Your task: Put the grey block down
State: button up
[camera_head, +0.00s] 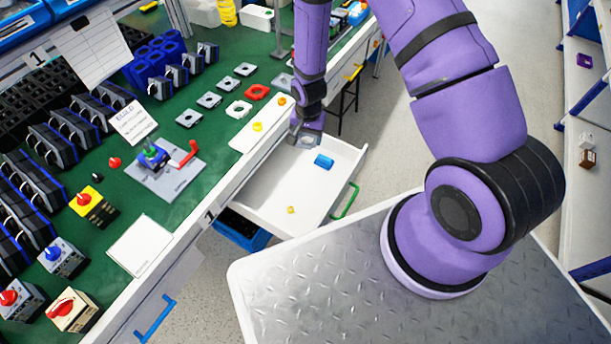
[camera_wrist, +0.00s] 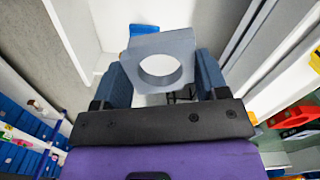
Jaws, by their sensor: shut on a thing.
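The grey block (camera_wrist: 163,40) is a flat piece with a round hole through it. In the wrist view it sits between the two blue-grey fingers of my gripper (camera_wrist: 160,80), which is shut on it. In the head view my gripper (camera_head: 306,133) points down over the far end of an open white drawer (camera_head: 285,190), near its left wall. The block shows only as a small pale patch below the fingers there. I cannot tell whether it touches the drawer floor.
A blue cylinder (camera_head: 324,161) and a small yellow piece (camera_head: 291,209) lie in the drawer; its middle is mostly clear. The drawer has a green handle (camera_head: 345,200). The green workbench (camera_head: 218,145) at left holds a red ring (camera_head: 257,92), several grey pieces and switches.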

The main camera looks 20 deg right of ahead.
aim_at(309, 184)
jog(key=shift+s+a+f+m, duration=0.15)
jog(key=shift+s+f+m, duration=0.45)
jog(key=shift+f, duration=2.5)
jog(key=shift+s+a+f+m, duration=0.2)
jog(key=shift+s+f+m, duration=0.45)
jog(key=shift+f, duration=2.45)
jog(key=shift+s+a+f+m, duration=0.15)
jog(key=shift+s+f+m, duration=0.45)
jog(key=shift+f, duration=2.5)
jog(key=shift+s, duration=0.15)
jog(key=o, duration=1)
jog(key=shift+f, duration=0.1)
notch_tip(309, 184, up, 12)
jog(key=shift+r, duration=0.15)
jog(key=shift+r, duration=0.1)
